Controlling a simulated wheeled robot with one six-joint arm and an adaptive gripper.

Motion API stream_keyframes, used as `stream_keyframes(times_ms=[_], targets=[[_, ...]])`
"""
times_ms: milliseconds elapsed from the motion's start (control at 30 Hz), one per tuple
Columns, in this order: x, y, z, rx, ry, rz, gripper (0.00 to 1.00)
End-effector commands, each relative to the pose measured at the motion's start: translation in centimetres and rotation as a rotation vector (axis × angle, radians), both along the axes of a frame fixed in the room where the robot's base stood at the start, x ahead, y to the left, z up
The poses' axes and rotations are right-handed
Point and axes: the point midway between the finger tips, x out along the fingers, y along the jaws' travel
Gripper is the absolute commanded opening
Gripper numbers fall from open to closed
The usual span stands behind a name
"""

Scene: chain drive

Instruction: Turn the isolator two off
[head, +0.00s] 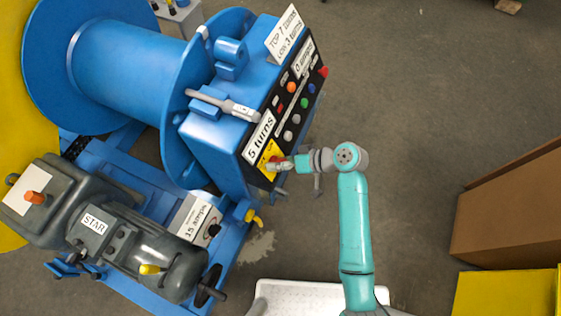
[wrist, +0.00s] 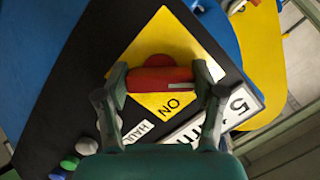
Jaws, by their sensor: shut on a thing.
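The isolator is a red rotary handle (wrist: 160,78) on a yellow plate (wrist: 140,52) in the wrist view. The word ON is printed on the plate, upside down in this view. The handle's bar lies level across the picture, with a white mark at its right end. No label with the number two is readable. My gripper (wrist: 160,84) is shut on the ends of the handle, one finger at each side. In the head view my gripper (head: 279,165) is at the yellow plate (head: 265,168) low on the blue machine's panel, largely hiding the handle.
The blue machine (head: 212,155) carries a large drum (head: 135,65) and coloured buttons (head: 292,87) above the plate. A grey motor (head: 165,260) marked STAR and a 15 amps box (head: 192,215) stand lower left. A brown box (head: 510,220) is at right.

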Motion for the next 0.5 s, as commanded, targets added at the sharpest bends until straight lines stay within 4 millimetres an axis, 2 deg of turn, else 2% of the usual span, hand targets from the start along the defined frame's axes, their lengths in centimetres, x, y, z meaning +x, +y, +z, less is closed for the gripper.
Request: stream_keyframes(times_ms=[367, 400, 467, 500], targets=[[-0.07, -0.03, -0.13, -0.004, -0.002, 0.003, 0.33], [-0.08, -0.04, -0.14, -0.004, -0.002, 0.003, 0.75], [-0.07, -0.03, -0.13, -0.004, -0.001, 0.003, 0.90], [-0.07, -0.03, -0.11, -0.004, -0.001, 0.003, 0.93]])
